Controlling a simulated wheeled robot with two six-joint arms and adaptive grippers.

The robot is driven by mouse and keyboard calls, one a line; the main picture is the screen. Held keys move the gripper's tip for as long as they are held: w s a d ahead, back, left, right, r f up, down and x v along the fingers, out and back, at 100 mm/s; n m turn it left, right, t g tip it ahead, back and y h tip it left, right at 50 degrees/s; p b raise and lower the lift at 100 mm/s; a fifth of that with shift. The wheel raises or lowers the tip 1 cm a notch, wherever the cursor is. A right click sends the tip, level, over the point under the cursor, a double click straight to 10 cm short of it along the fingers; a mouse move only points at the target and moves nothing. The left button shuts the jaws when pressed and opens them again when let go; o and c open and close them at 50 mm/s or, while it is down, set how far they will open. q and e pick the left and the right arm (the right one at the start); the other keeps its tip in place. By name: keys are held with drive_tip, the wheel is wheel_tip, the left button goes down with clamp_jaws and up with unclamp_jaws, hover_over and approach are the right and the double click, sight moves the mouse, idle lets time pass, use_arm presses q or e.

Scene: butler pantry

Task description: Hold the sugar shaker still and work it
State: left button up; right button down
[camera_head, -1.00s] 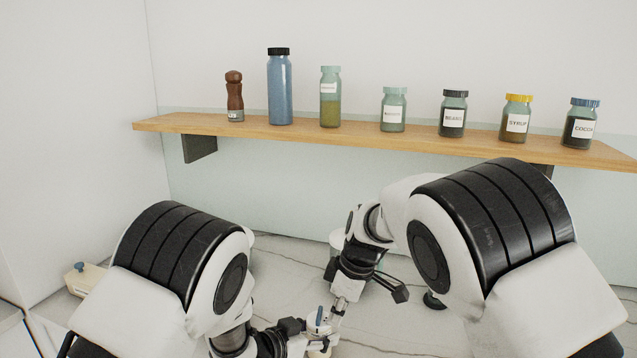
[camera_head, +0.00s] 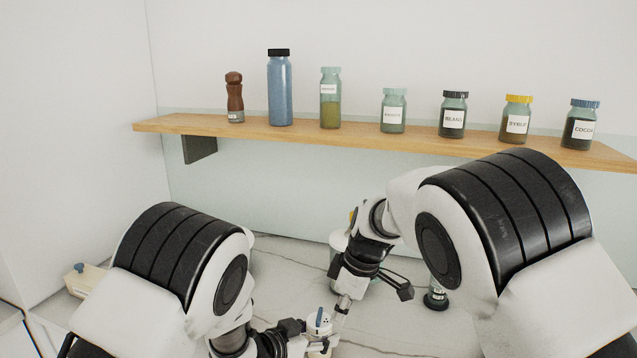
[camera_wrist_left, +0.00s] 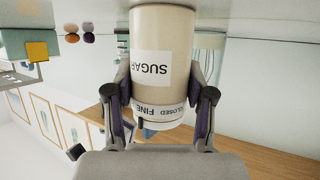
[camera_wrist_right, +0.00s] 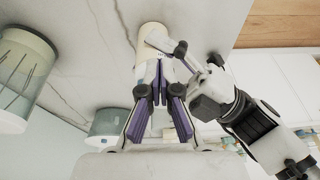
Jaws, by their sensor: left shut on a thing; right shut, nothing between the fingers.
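The sugar shaker (camera_head: 320,322) stands on the counter at the bottom centre of the head view, with a blue part on its white top. In the left wrist view the cream shaker (camera_wrist_left: 162,40) appears upside down, with a SUGAR label and a collar reading CLOSED and FINE. My left gripper (camera_wrist_left: 163,103) is shut around it near the collar, one finger on each side. My right gripper (camera_head: 343,304) is shut and empty beside the shaker's top. In the right wrist view its closed fingertips (camera_wrist_right: 160,66) are close to the shaker (camera_wrist_right: 152,38); I cannot tell whether they touch.
A wooden shelf (camera_head: 290,132) behind holds a mill, a blue bottle and several labelled jars. A cream container (camera_head: 85,277) with a blue knob is at the left. A dark-lidded item (camera_head: 436,297) is right of my right gripper. Glass jars (camera_wrist_right: 22,75) show in the right wrist view.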

drive_tip(key=r, duration=0.3)
drive_tip(key=a+r, duration=0.1)
drive_tip(key=r, duration=0.1)
drive_tip(key=shift+r, duration=0.2)
wheel_tip(320, 180, down, 6)
drive_tip(key=w+d, duration=0.1)
drive_tip(key=w, duration=0.1)
drive_tip(key=shift+w+d+f, duration=0.15)
drive_tip(key=shift+w+d, duration=0.05)
drive_tip(key=shift+w, duration=0.1)
drive_tip(key=shift+s+a, duration=0.1)
drive_tip(key=shift+a, duration=0.5)
idle(0.8)
drive_tip(key=shift+s, duration=0.35)
idle(0.3)
